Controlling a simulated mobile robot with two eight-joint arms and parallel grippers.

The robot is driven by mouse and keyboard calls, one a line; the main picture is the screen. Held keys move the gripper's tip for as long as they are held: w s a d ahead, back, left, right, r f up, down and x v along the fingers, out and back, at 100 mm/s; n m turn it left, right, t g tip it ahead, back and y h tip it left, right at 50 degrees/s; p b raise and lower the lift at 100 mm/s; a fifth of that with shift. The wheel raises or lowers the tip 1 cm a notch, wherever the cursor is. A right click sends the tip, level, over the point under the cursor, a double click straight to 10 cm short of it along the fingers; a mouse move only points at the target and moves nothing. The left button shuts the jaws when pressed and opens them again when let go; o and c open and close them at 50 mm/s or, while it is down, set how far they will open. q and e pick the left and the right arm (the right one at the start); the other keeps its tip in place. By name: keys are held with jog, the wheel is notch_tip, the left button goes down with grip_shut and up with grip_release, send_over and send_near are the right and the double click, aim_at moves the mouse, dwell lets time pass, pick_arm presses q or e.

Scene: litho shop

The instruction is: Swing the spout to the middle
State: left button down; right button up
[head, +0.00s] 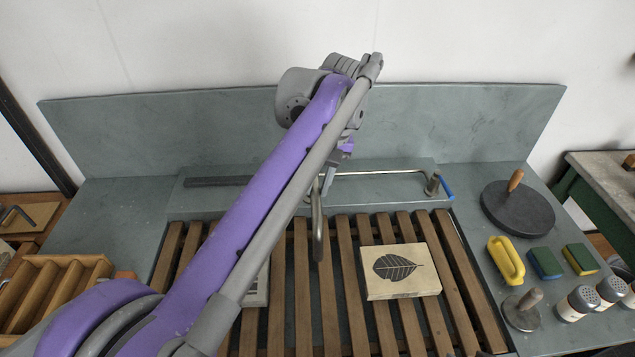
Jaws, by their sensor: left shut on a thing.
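The spout (318,222) is a grey metal tube with a rounded end. It reaches forward from the back ledge, over the wooden slats near the middle of the sink. My left gripper (326,183) is at the spout's rear part and is shut on it. My forearm hides part of the grip and of the ledge behind. A thin pipe (385,173) runs along the back to a fitting with a blue lever (447,189) at the right. My right gripper is not in view.
A stone block with a leaf print (400,270) lies on the slatted rack (331,308), right of the spout. A round dark disc (518,212), a yellow-handled item (506,261), sponges (545,263) and shakers (578,303) stand on the right ledge. A wooden divided tray (52,290) is left.

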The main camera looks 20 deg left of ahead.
pick_arm(q)
jog(key=c, duration=0.7)
grip_release()
jog(key=r, duration=0.3)
jog(key=d+r+p, duration=0.1)
jog(key=r, duration=0.3)
jog(key=w+r, duration=0.1)
jog(key=r, duration=0.2)
jog(key=shift+d+r+p, duration=0.3)
jog(key=shift+d+r, duration=0.05)
jog(key=shift+d, duration=0.05)
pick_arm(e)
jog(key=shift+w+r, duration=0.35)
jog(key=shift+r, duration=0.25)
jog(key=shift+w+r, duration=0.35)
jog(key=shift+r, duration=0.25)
pick_arm(q)
jog(key=shift+f, duration=0.1)
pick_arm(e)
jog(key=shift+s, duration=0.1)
